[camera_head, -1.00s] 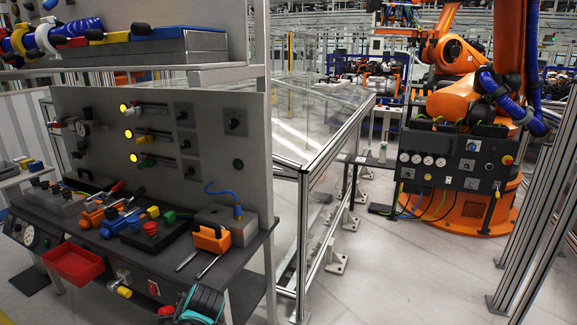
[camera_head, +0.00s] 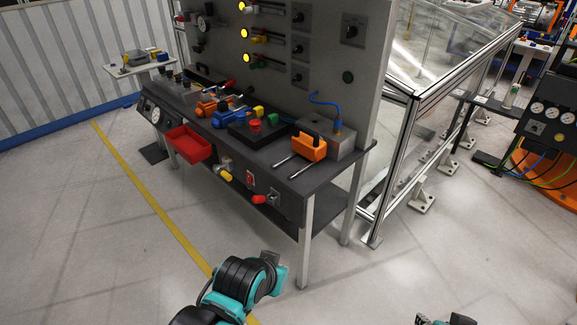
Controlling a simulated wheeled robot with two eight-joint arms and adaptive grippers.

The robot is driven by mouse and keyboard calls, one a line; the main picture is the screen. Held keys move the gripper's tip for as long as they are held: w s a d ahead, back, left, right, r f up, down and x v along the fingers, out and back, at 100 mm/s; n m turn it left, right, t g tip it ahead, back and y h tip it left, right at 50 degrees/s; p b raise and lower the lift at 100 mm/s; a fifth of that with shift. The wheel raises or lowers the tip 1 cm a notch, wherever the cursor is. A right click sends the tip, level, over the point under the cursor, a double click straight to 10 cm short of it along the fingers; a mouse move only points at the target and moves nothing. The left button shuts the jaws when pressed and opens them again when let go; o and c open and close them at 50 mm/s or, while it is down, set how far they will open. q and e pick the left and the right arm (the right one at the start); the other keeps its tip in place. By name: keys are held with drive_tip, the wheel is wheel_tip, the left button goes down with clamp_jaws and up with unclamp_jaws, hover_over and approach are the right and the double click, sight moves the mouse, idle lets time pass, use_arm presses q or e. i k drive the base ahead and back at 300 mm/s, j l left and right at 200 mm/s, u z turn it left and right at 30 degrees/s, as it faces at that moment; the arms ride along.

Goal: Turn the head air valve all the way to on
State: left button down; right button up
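The bench's front edge carries a fitting with a yellow part (camera_head: 225,175) and a red handle (camera_head: 260,199) on a small plate. I cannot tell which of the valves is the head air valve, or read its position. My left arm, teal and black, comes in at the bottom, and its gripper end (camera_head: 271,262) is on the floor side of the bench, apart from it. Its fingers are not clear. Only the top of my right arm or gripper (camera_head: 448,320) shows at the bottom edge, too cut off to read.
A clear-walled fence (camera_head: 415,80) stands to the right. A gauge panel (camera_head: 548,125) is at far right. The floor in front is clear.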

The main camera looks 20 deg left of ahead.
sight(218, 168)
drive_tip(key=u, duration=1.35)
drive_tip(key=i+j+z, duration=0.1)
drive_tip(key=i+j, duration=0.45)
drive_tip(key=i+j+z, duration=0.1)
drive_tip(key=i+j, duration=0.4)
drive_tip(key=i+j+z, duration=0.1)
drive_tip(key=i+j, duration=0.4)
drive_tip(key=j, duration=0.2)
drive_tip(key=i+l, duration=0.1)
drive_tip(key=l, duration=0.35)
drive_tip(key=i+l, duration=0.1)
drive_tip(key=l, duration=0.35)
